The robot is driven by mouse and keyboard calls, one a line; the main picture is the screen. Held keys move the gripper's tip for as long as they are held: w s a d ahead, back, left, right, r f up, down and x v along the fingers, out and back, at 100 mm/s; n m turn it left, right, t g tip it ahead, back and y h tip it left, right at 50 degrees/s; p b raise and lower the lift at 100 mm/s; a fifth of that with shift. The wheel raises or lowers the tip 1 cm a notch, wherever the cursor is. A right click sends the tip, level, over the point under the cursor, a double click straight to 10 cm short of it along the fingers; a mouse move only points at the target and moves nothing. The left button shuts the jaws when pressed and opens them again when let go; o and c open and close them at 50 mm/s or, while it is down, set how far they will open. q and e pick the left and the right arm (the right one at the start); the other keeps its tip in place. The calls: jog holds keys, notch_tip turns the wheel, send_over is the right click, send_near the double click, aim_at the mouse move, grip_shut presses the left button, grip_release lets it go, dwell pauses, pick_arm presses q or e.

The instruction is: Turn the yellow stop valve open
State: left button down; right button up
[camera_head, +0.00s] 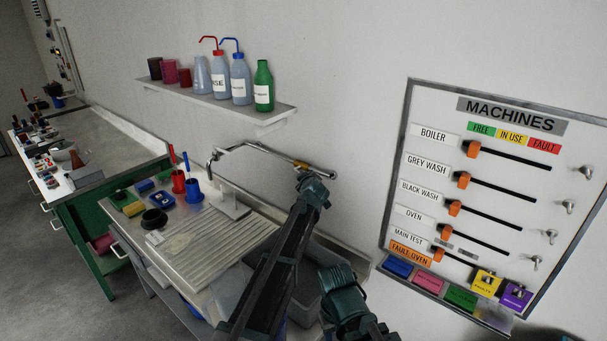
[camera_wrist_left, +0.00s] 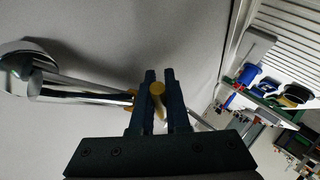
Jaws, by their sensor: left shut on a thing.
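The yellow stop valve (camera_wrist_left: 157,88) is small and sits on a chrome pipe at the wall. In the left wrist view its round yellow end shows between the two fingers of my left gripper (camera_wrist_left: 160,74), which is shut on it. In the head view a yellow part of the valve (camera_head: 299,164) shows just above my left gripper (camera_head: 302,176). The gripper hides much of the valve, and its turn angle is hard to tell. My right arm's end (camera_head: 340,282) is low, over the sink side; its fingers cannot be made out.
The chrome pipe (camera_head: 265,152) runs along the wall above a sink (camera_head: 310,276) and a ribbed drainboard (camera_head: 205,248). A bottle shelf (camera_head: 215,104) hangs above. A MACHINES board (camera_head: 500,190) is on the right wall. Cups stand at the bench's left.

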pick_arm(q)
jog(key=c, duration=0.9)
grip_release()
